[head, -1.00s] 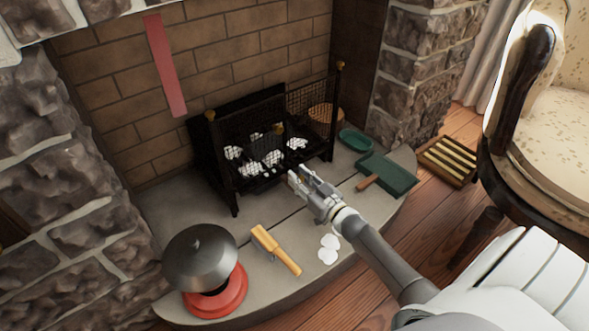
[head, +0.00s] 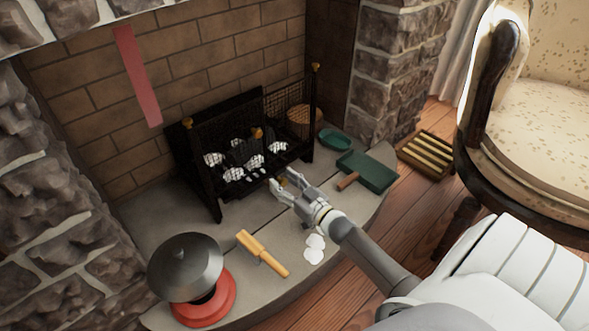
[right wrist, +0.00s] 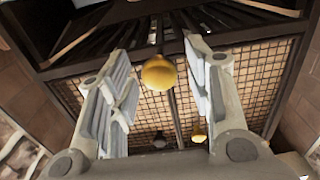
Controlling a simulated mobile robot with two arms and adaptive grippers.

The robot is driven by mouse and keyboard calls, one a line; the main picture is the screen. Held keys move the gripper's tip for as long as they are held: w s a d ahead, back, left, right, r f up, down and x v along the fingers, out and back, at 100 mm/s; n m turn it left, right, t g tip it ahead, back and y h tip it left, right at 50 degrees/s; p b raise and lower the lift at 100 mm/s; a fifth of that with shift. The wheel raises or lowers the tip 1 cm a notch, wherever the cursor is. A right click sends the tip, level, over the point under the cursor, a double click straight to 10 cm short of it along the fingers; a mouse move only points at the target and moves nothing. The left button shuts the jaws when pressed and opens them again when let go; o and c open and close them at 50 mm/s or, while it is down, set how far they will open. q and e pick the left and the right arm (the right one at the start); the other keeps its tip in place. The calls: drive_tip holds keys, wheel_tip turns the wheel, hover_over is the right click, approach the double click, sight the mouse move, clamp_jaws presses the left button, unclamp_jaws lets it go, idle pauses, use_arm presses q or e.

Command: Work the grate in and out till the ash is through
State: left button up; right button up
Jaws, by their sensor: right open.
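The black fire grate (head: 215,205) stands on the hearth against the brick back, with white and grey lumps (head: 234,174) in its basket. Loose ash cannot be told apart from the lumps. My right gripper (head: 281,179) is open at the front of the grate, low down. In the right wrist view, a round brass knob (right wrist: 158,73) shows between the spread fingers of my right gripper (right wrist: 157,50), with no finger seen closed on it. Dark bars (right wrist: 110,42) and wire mesh (right wrist: 240,85) lie behind. My left gripper is not in view.
A dark domed lid over a red base (head: 207,310) stands at the front left of the hearth (head: 150,215). An armchair (head: 525,110) stands right.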

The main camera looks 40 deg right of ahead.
drive_tip(key=s, duration=0.8)
drive_tip(key=s+d, duration=0.1)
drive_tip(key=s, duration=0.3)
drive_tip(key=shift+w+a, duration=0.1)
